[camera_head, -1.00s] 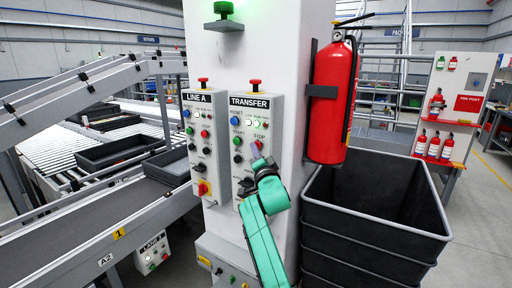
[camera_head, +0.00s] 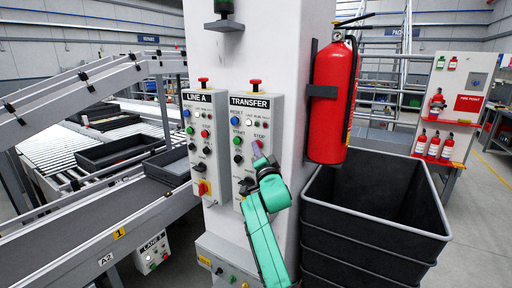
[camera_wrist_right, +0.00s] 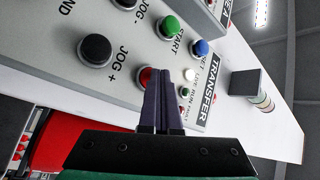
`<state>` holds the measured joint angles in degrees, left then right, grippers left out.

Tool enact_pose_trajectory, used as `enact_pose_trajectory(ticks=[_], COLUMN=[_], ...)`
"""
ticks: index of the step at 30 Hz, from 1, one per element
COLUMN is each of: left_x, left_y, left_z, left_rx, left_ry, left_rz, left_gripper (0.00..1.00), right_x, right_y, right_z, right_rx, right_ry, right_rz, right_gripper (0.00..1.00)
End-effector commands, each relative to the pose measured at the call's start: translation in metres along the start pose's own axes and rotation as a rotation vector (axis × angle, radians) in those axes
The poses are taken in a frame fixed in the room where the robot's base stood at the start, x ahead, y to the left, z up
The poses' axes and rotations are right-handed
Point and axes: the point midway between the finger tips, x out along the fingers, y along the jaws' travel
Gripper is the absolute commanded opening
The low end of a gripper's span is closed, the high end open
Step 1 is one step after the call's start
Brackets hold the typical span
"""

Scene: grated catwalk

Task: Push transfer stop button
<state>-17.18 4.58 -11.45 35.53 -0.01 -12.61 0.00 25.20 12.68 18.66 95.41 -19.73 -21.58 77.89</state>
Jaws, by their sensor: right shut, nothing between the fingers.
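The TRANSFER panel (camera_head: 266,101) is on the white column, with a STOP label at its right side. The red stop button (camera_wrist_right: 145,75) shows in the right wrist view, partly hidden behind my fingers. My right gripper (camera_head: 257,150) is shut and empty, its dark fingertips at the STOP position and covering the button in the head view. In the wrist view the shut fingers (camera_wrist_right: 160,72) overlap the button's right side; I cannot tell whether they touch or press it. My left gripper is not in view.
The LINE A panel (camera_head: 198,98) is just left, with its own buttons. A fire extinguisher (camera_head: 333,100) hangs at the column's right side, above stacked black crates (camera_head: 375,228). Green start (camera_wrist_right: 169,27), blue reset (camera_wrist_right: 201,47) and black JOG+ (camera_wrist_right: 95,50) buttons surround the fingers.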

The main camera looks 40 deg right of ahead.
Motion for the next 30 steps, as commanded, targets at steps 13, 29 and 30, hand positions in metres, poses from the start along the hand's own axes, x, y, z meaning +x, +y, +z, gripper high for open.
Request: enact_pose_trajectory(ticks=[13, 29, 30], left_x=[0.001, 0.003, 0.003], left_y=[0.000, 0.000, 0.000], left_z=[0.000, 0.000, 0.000], left_rx=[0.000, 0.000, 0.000], left_ry=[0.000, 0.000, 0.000], left_rz=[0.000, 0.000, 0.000], left_gripper=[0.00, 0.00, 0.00], right_x=[-0.017, -0.031, -0.034], right_y=[-0.011, -0.021, -0.022], right_z=[0.012, 0.023, 0.025], right_rx=[0.001, 0.002, 0.003], right_ry=[0.000, -0.001, -0.001], right_rz=[0.001, 0.000, 0.001], right_gripper=[0.00, 0.00, 0.00])
